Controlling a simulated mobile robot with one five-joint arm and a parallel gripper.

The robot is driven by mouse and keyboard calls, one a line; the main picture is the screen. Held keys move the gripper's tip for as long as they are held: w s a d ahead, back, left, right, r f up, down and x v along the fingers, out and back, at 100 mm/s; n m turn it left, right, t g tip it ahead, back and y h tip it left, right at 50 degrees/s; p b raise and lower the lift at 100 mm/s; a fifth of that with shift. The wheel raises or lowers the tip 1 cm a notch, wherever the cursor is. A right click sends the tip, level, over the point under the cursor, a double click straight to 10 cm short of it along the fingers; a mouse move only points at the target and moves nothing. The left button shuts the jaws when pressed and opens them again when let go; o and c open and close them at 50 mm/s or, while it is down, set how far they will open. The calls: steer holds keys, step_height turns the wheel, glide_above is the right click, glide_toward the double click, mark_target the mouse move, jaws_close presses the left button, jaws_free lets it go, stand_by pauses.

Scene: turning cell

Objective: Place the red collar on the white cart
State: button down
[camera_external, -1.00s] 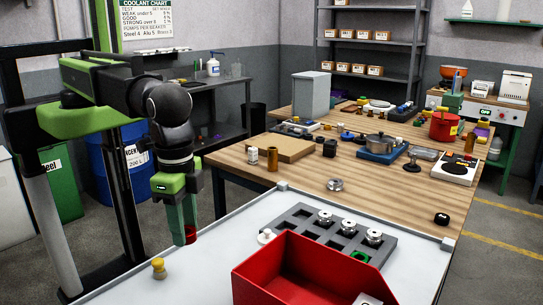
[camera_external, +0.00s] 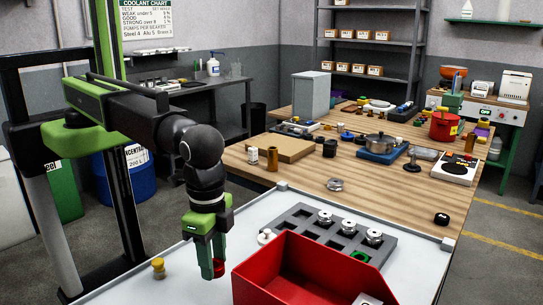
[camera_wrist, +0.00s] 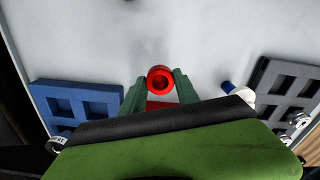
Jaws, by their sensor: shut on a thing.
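The red collar (camera_external: 219,268) is a short ring with a dark bore. My gripper (camera_external: 213,265) is shut on it, with the green fingers pointing down. I take this white top to be the white cart. I cannot tell the exact gap below the collar.
An open red bin (camera_external: 262,276) stands close to the right of my gripper. Behind it lies a grey pocketed tray (camera_external: 297,222) with several metal parts. A yellow knob (camera_external: 158,268) stands to the left. A blue pocketed tray (camera_wrist: 75,97) shows in the wrist view.

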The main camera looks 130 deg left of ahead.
mark_target(217, 288)
steer(key=shift+f+b, duration=2.2)
steer(key=shift+f, duration=0.1)
steer(key=c, duration=0.9)
jaws_free()
steer(key=shift+r, duration=0.1)
steer(key=shift+r, duration=0.1)
step_height(217, 288, up, 12)
steer(key=p, duration=1.3)
steer(key=s+a+m, duration=0.2)
steer(key=s+a, duration=0.2)
steer(key=s, duration=0.7)
steer(key=s+a+m, duration=0.1)
steer(key=s+a, duration=0.3)
steer(key=s, duration=0.8)
steer(key=shift+a+m, duration=0.15)
steer(key=shift+m, duration=0.25)
step_height(217, 288, down, 7)
steer(key=b, duration=0.8)
steer(key=shift+f, duration=0.2)
